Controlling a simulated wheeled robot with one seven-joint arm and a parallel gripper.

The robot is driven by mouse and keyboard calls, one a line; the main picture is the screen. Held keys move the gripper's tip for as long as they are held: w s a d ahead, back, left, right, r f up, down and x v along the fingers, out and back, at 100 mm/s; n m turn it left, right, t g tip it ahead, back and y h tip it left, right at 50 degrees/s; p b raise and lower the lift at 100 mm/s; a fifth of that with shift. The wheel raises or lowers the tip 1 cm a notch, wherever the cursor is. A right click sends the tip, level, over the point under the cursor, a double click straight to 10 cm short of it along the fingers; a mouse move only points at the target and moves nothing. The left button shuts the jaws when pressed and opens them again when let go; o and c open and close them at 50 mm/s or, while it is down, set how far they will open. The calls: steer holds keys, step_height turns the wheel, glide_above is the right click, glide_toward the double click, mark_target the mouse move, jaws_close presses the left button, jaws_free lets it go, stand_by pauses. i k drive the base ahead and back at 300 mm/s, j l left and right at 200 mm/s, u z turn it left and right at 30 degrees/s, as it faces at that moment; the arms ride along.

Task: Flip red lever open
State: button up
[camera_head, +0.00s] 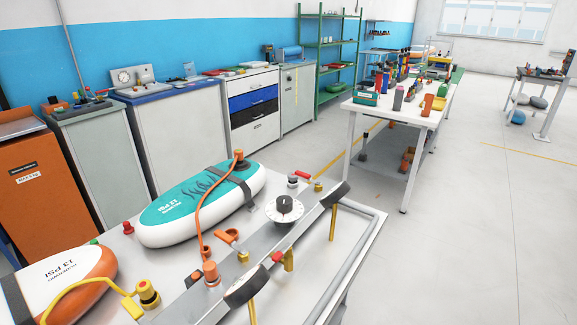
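A grey metal panel (205,299) runs diagonally across the near table and carries valves and fittings. A small red lever (301,175) is at the panel's far end, beside a silver fitting. A second small red handle (278,256) sits on a brass valve (289,262) at the panel's near side. Both are too small to tell their exact turn. A white dial with a black knob (284,208) is between them. My gripper is not in view.
A teal and white inflatable board (190,207) with an orange hose (203,205) lies behind the panel. An orange and white board (97,268) with a yellow hose is at lower left. Two dark round parts (247,287) (336,195) stick up along the panel's near edge. Open floor (455,230) lies right.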

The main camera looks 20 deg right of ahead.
mark_target(299, 173)
steer(key=i+l, duration=0.2)
steer(key=l, duration=0.15)
steer(key=i+l, duration=0.2)
steer(key=l, duration=0.15)
steer(key=i+l, duration=0.25)
steer(key=l, duration=0.15)
steer(key=i+l, duration=0.2)
steer(key=l, duration=0.15)
steer(key=i+l, duration=0.2)
steer(key=l, duration=0.15)
steer(key=i+l, duration=0.2)
steer(key=l, duration=0.15)
steer(key=u, duration=0.05)
